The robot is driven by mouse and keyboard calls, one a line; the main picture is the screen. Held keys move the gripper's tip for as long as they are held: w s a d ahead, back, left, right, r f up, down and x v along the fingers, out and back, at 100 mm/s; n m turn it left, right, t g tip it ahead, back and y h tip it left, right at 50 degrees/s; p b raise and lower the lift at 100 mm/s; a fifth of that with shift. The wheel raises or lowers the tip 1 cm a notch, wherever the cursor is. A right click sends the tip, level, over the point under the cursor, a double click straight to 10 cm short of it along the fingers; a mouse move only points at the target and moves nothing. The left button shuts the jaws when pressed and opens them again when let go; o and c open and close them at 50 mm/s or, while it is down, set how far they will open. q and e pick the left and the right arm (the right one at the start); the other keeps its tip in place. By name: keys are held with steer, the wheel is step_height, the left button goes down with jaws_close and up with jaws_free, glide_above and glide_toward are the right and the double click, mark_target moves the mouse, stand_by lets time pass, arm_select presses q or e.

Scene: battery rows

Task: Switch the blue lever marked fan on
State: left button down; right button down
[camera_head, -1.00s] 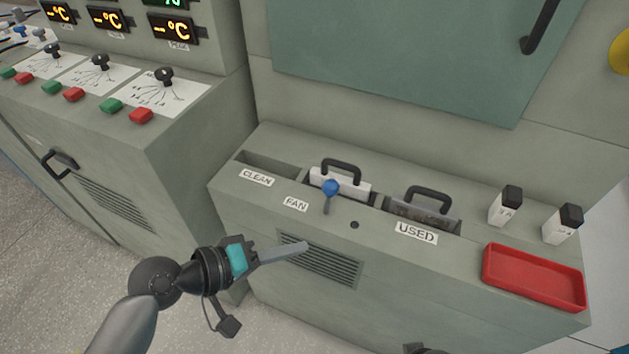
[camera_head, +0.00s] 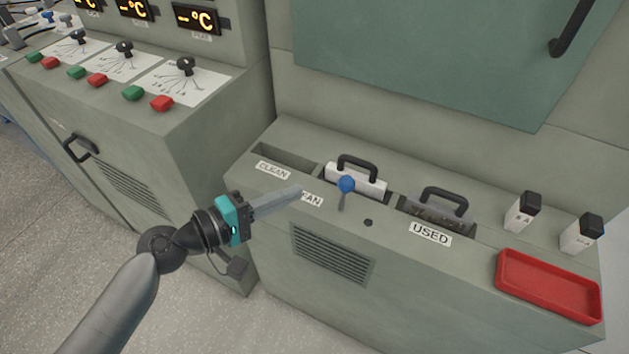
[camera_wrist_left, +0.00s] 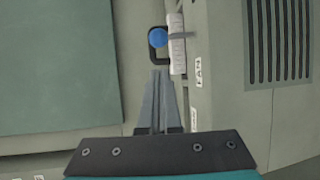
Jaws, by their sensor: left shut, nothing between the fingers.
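The blue-knobbed lever (camera_head: 346,185) stands up from the cabinet top, right of the FAN label (camera_head: 312,199). Its thin stem rises from the surface near a dark round hole (camera_head: 368,222). My left gripper (camera_head: 299,191) is shut and empty, its fingertips left of the lever and apart from it, covering part of the FAN label in the head view. In the left wrist view the blue knob (camera_wrist_left: 158,38) is just beyond the shut fingertips (camera_wrist_left: 161,72), and the FAN label (camera_wrist_left: 198,72) is to the right. My right gripper does not show.
Behind the lever, a white handled cartridge (camera_head: 356,178) and a dark one (camera_head: 437,205) sit in slots by the CLEAN (camera_head: 272,170) and USED (camera_head: 430,234) labels. A red tray (camera_head: 549,287) and two black-capped white blocks are at right. A control desk (camera_head: 190,130) stands left.

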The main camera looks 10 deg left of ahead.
mark_target(345, 193)
arm_select(q)
steer(key=x, duration=0.8)
steer(key=shift+w+d, duration=0.15)
steer(key=shift+d, duration=0.05)
steer(key=shift+w+d+f+b, duration=0.15)
steer(key=shift+w+d+b, duration=0.15)
steer(key=shift+w+d, duration=0.1)
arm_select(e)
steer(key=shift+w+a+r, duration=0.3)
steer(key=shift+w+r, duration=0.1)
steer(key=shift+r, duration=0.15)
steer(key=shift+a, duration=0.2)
